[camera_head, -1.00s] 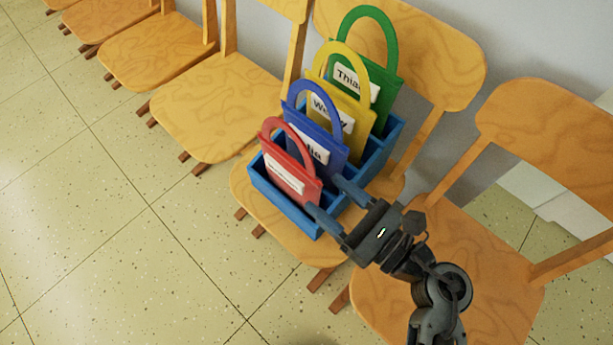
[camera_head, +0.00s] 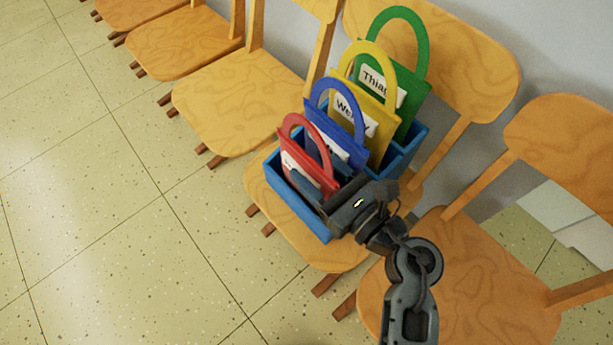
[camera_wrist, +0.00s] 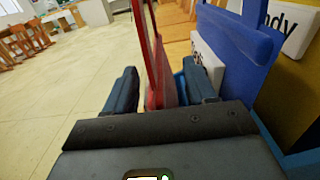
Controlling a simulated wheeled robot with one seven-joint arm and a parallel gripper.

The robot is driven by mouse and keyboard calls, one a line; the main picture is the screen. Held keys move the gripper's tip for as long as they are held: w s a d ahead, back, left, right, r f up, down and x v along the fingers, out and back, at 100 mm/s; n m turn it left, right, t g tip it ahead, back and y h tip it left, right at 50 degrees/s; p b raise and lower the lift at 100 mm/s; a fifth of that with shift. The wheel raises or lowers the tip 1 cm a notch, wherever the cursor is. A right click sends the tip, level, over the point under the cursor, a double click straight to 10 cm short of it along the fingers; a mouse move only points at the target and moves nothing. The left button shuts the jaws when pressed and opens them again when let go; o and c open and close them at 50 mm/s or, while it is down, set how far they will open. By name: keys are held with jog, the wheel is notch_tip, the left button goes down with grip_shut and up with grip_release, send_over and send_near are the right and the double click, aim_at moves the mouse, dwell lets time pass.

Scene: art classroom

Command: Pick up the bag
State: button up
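Four handled bags stand in a blue divided box (camera_head: 300,213) on a chair seat. The red bag (camera_head: 308,163) is nearest, with a white label partly hidden. Behind it are a blue bag (camera_head: 326,124), a yellow bag (camera_head: 383,108) and a green bag (camera_head: 413,93). My gripper (camera_wrist: 162,88) is open around the red bag, one finger on each side. In the wrist view the red bag (camera_wrist: 158,65) stands edge-on between the fingers, with gaps visible. The right finger is between the red bag and the blue bag (camera_wrist: 232,40).
The box rests on a wooden chair (camera_head: 262,188) in a row along the wall. Another wooden chair (camera_head: 470,285) stands to the right, under my arm. The tiled floor (camera_head: 110,220) at left is clear.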

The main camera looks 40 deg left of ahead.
grip_shut()
dwell(0.3)
dwell(0.3)
